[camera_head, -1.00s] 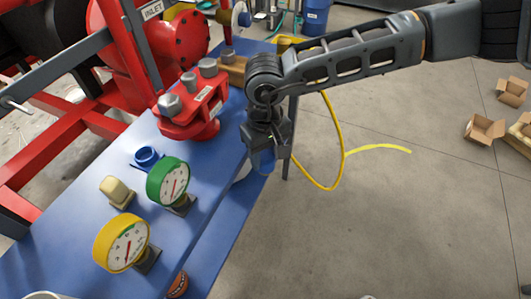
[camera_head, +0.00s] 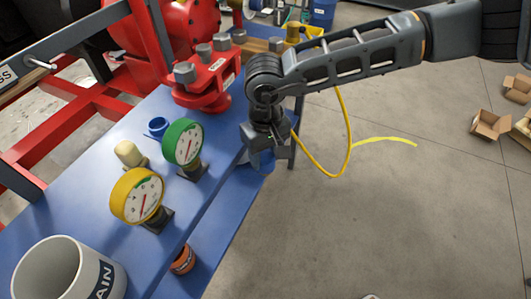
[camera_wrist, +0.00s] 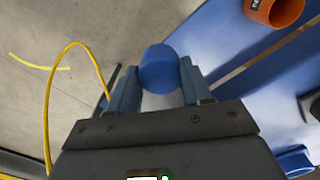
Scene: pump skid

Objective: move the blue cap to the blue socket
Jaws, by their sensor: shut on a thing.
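My gripper (camera_head: 264,152) is shut on the blue cap (camera_head: 263,162), and it holds the cap in the air at the right edge of the blue bench. In the wrist view the round blue cap (camera_wrist: 160,70) sits between the two fingers. The blue socket (camera_head: 157,127) is a short open ring on the bench top, left of the green gauge. My gripper is to the right of it, with the green gauge between them. A blue ring partly shows at the lower right of the wrist view (camera_wrist: 295,162).
A green gauge (camera_head: 184,143) and a yellow gauge (camera_head: 137,195) stand on the bench (camera_head: 92,195). A cream knob (camera_head: 130,153), a white drain cup (camera_head: 62,272), an orange socket (camera_head: 183,259) and a red flange (camera_head: 205,84) are around. A yellow hose (camera_head: 348,135) hangs right.

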